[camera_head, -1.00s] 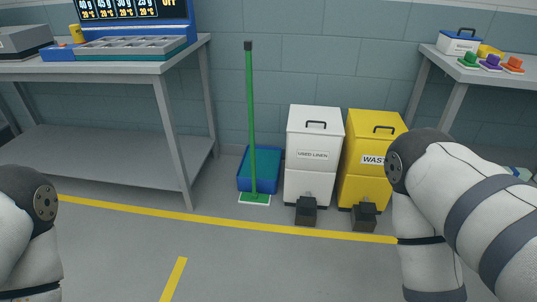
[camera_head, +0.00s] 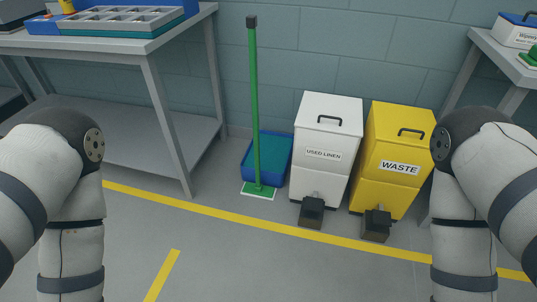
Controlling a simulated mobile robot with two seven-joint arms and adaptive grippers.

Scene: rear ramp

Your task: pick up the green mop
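The green mop (camera_head: 255,110) stands upright near the wall, with a dark cap at the top of its green pole. Its flat foot (camera_head: 258,191), green with a white edge, rests on the floor. A blue tub (camera_head: 277,171) stands just behind the pole. My left and right arms show at the two sides of the head view, but both grippers are outside the picture. The mop is ahead of me, between the two arms, and nothing of mine touches it.
A grey table (camera_head: 140,50) with a lower shelf stands left of the mop. A white used linen bin (camera_head: 325,145) and a yellow waste bin (camera_head: 392,155), each with a dark pedal, stand right. Another table (camera_head: 490,45) is far right. The floor in front is clear.

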